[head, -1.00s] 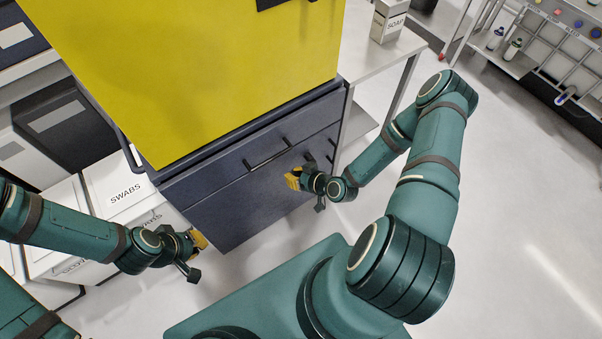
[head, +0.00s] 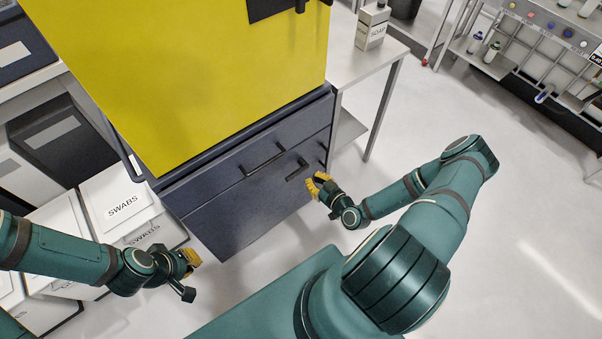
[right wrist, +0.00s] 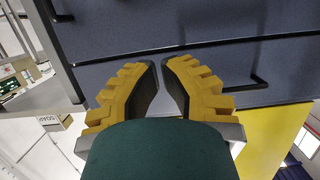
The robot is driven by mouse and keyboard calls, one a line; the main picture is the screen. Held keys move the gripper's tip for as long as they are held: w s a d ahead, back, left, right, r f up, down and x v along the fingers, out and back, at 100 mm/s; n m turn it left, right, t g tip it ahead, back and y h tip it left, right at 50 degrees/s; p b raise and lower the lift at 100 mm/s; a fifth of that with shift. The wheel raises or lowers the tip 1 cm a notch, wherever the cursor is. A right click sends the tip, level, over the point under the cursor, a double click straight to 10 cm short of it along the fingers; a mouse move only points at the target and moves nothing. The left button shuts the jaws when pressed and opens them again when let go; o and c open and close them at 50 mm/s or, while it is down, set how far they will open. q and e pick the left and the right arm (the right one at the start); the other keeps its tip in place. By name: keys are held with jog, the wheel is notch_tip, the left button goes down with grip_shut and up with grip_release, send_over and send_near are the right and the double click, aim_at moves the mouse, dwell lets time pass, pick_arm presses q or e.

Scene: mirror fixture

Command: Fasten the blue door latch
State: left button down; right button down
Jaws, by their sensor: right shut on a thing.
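A dark blue drawer unit (head: 230,205) stands under the yellow door (head: 190,70). Its front carries black bar handles; a thicker black fitting (head: 297,170) sits at its right part, and I cannot tell whether this is the latch. My right gripper (head: 319,185), with yellow toothed fingers, is just right of that fitting, close to the front. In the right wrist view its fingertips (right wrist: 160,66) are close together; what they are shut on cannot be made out. My left gripper (head: 191,260) hangs left of the unit, near the white boxes; its opening is unclear.
White boxes marked SWABS (head: 123,207) stand left of the unit. A side table (head: 372,62) with a SOAP container (head: 373,27) is at the right. A shelf rack (head: 520,65) stands far right. The floor (head: 530,200) between is clear.

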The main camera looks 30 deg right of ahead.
jog(key=b+x, duration=0.1)
jog(key=x, duration=0.9)
jog(key=shift+a+f, duration=0.1)
notch_tip(320, 180, down, 3)
jog(key=shift+s+r+b, duration=0.15)
jog(key=shift+r+b, duration=0.05)
jog(key=shift+b, duration=0.35)
jog(key=shift+f, duration=0.6)
